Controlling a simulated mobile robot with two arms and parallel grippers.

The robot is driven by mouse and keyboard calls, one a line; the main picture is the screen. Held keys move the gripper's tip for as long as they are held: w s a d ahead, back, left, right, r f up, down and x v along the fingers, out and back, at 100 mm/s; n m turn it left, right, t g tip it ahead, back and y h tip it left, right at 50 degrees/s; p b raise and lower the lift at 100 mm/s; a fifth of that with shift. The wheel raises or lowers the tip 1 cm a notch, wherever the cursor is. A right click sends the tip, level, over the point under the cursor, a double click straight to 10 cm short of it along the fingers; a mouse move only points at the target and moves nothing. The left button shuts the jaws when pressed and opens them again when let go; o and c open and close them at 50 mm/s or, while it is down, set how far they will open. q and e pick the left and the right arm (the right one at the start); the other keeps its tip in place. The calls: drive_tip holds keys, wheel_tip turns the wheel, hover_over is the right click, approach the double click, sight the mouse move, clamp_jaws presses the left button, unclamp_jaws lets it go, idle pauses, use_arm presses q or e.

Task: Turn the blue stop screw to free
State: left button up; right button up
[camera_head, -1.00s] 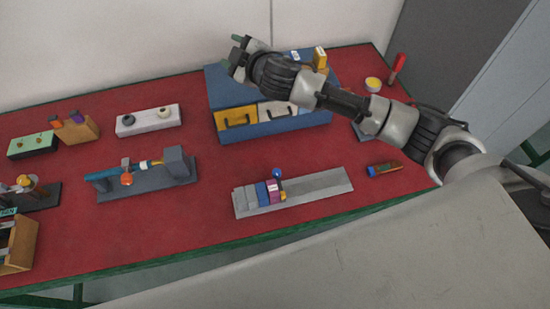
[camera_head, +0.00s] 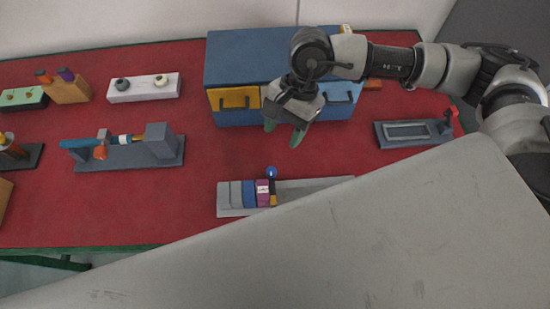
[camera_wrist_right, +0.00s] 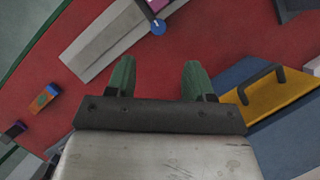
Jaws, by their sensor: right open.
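The blue stop screw shows as a round blue knob (camera_head: 271,172) at the back edge of a grey rail (camera_head: 310,186), beside a row of grey, blue, magenta and dark-yellow blocks (camera_head: 249,193). My right gripper (camera_head: 284,132) is open and empty, its two green fingers apart and pointing down. In the head view it is above and slightly right of the knob, in front of the blue cabinet. In the right wrist view the knob (camera_wrist_right: 158,27) lies beyond the gap between the fingers (camera_wrist_right: 158,64), apart from them. My left gripper is not in view.
The blue cabinet (camera_head: 228,65) with yellow and blue drawers stands behind the gripper. A grey fixture with a blue rod (camera_head: 80,142) is to the left. A grey tray (camera_head: 395,133) is to the right. Red tabletop is clear around the rail.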

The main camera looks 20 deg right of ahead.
sight(272, 170)
drive_tip(key=p+x, duration=0.2)
drive_tip(key=x, duration=0.9)
drive_tip(key=shift+d, duration=0.1)
